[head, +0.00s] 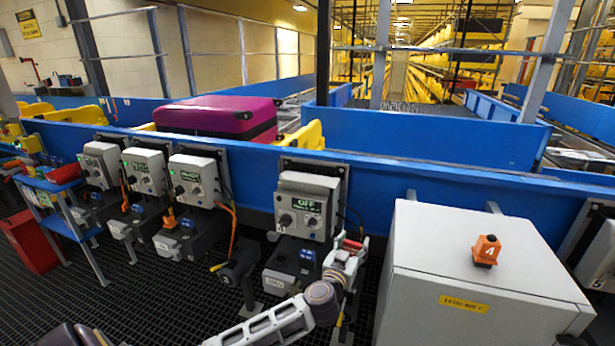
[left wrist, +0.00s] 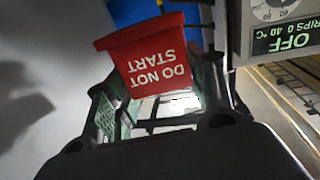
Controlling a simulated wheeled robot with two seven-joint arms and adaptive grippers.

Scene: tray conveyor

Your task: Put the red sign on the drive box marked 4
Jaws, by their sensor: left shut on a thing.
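My left gripper (head: 346,262) is shut on the red sign (head: 352,244), just right of the drive box with the OFF display (head: 308,205). In the left wrist view the red sign (left wrist: 152,62) reads DO NOT START upside down, held between the fingertips of the left gripper (left wrist: 160,95). The OFF drive box is grey with a dial, its number appearing to be 4. It also shows at the upper right of the left wrist view (left wrist: 285,25). The sign is apart from the box's front. My right gripper is not in view.
Several other drive boxes (head: 195,180) line the blue conveyor wall (head: 420,185) to the left. A magenta suitcase (head: 215,117) lies on the conveyor behind.

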